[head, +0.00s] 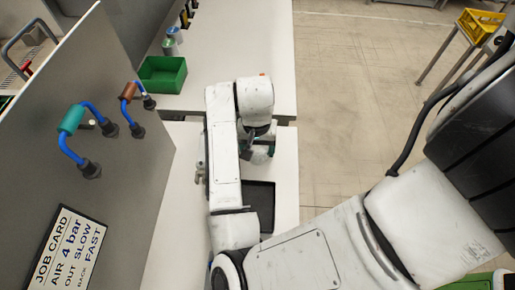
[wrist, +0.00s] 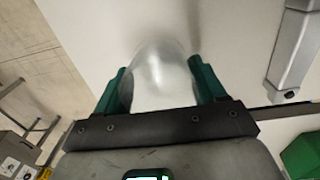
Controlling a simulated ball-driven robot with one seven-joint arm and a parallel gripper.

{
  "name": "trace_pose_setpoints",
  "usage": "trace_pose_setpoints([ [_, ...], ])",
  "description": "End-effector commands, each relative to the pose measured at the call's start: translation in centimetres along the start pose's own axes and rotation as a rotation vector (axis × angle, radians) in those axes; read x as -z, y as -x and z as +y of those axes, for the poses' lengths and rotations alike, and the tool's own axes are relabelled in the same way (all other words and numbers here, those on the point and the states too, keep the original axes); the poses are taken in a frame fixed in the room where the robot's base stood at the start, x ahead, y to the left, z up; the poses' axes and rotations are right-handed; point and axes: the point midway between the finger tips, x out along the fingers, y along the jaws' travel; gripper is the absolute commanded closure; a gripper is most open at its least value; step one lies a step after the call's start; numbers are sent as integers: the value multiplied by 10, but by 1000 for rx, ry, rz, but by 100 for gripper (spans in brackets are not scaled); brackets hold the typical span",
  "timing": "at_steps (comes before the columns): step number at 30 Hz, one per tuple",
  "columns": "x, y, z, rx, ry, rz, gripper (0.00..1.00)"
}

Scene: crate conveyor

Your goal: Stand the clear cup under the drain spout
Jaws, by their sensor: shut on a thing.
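My gripper (wrist: 160,88) has green fingers, shut on the clear cup (wrist: 162,75) with one finger on each side of it. The cup is see-through and greyish, seen over a white surface in the wrist view. In the head view my gripper (head: 258,150) is over the white bench, partly hidden by my own arm. A small grey metal fitting (head: 200,172), perhaps the drain spout, shows just left of my arm. I cannot tell the cup's height above the bench.
A dark tray (head: 261,200) lies on the white bench (head: 285,180) below my gripper. A green bin (head: 162,75) and cans (head: 171,40) stand farther back. A grey panel (head: 120,60) with blue hoses and a job card (head: 70,250) rises at left. Open floor lies right of the bench.

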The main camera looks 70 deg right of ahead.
Motion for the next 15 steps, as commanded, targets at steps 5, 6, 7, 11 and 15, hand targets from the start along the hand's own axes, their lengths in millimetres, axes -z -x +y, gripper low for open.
trace_pose_setpoints([
  [5,0,-10,0,1,0,0,64],
  [6,0,-10,0,1,0,1,64],
  [7,0,-10,0,1,0,1,64],
  [11,0,-10,0,1,0,0,64],
  [15,0,-15,0,1,0,0,64],
])
